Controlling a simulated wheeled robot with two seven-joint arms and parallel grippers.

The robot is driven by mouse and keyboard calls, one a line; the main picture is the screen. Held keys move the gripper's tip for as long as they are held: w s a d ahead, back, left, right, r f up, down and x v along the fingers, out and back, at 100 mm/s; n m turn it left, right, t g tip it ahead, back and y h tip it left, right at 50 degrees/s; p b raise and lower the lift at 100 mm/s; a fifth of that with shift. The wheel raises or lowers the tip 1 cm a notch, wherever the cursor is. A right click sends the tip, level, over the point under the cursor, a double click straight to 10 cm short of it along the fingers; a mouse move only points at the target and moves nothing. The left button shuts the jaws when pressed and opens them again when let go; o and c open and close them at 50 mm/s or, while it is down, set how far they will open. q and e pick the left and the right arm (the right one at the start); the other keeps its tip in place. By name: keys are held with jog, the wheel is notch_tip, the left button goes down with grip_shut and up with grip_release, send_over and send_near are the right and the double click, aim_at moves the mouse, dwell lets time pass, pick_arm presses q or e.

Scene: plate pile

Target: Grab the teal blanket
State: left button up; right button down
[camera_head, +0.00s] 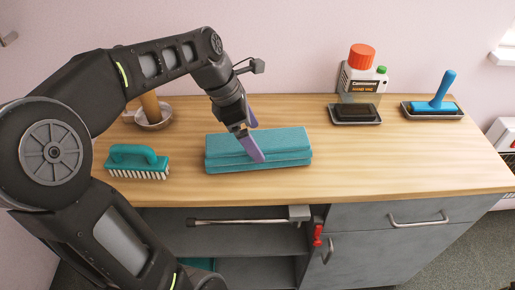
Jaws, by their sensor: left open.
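The teal blanket (284,144) lies folded in a flat oblong stack on the wooden worktop, near the middle. My left gripper (254,142) comes down from above, with its two purple fingers open. One finger lies in front of the blanket's left-middle part and the other shows at its back edge. Whether the fingers touch the cloth I cannot tell. My right gripper is not in view.
A teal scrubbing brush (138,162) lies left of the blanket, and a bowl (154,117) stands behind it. A white bottle with an orange cap (361,75) and a blue-handled tool (439,92) stand at the back right. The worktop (400,160) right of the blanket is clear.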

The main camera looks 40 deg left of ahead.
aim_at(257, 140)
pick_arm(q)
jog(key=x, duration=0.5)
jog(key=shift+d, duration=0.15)
jog(key=shift+c, duration=0.5)
grip_shut()
dwell(0.8)
jog(key=shift+r, duration=0.1)
notch_tip(257, 140, up, 10)
jog(key=shift+f+p, duration=0.1)
jog(key=shift+p, duration=0.25)
dwell(0.7)
